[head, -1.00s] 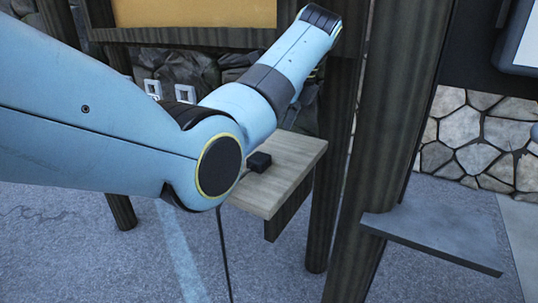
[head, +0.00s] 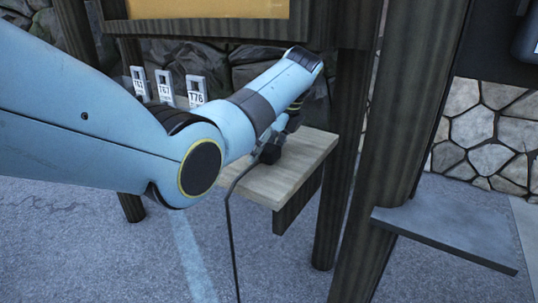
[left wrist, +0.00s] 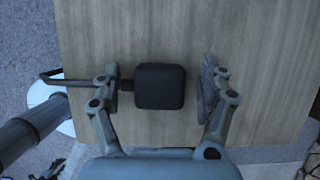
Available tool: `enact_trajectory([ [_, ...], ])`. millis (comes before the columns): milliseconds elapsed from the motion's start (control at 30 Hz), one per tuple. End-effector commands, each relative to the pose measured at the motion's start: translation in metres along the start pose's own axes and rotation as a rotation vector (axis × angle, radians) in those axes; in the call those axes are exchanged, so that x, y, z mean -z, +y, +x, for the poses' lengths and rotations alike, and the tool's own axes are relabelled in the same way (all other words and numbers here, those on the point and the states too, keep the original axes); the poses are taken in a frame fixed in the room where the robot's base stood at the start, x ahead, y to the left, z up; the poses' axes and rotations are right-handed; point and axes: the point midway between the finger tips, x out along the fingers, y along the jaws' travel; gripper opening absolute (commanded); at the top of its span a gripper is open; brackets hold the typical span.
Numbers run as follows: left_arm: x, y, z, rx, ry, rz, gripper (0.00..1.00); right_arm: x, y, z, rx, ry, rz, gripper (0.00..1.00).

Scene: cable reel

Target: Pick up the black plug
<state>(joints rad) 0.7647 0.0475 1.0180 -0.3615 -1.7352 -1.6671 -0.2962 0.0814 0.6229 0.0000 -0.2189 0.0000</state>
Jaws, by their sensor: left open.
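The black plug (left wrist: 160,86) is a dark block with rounded corners. It rests on the wooden shelf, and in the head view (head: 270,154) it is partly covered by my gripper. My left gripper (left wrist: 161,72) is open above the shelf, with one finger on each side of the plug. A gap shows on both sides, wider on the right in the left wrist view. The plug's black cable (head: 229,208) leaves past the left finger and hangs over the shelf's edge. My right gripper is not in view.
The wooden shelf (head: 308,158) is bare around the plug. Several dark wooden posts (head: 343,150) stand beside it. White labelled tags (head: 196,92) stand behind my left arm. A grey ledge (head: 440,235) is at the right. Grey paving lies below.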

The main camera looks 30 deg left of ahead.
Motion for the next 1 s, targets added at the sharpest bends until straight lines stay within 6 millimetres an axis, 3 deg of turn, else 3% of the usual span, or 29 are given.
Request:
enact_trajectory([
  [67,0.0,0.0,0.0,0.0,0.0,0.0,0.77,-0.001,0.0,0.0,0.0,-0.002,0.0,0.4],
  [500,0.0,0.0,-0.001,0.0,-0.001,0.0,0.2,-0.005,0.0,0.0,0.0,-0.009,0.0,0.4],
  [767,-0.002,-0.001,-0.004,0.002,-0.001,-0.001,0.2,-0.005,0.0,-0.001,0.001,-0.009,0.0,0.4],
  [1000,-0.019,-0.001,-0.045,0.005,-0.002,-0.003,0.2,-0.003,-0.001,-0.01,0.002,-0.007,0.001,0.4],
])
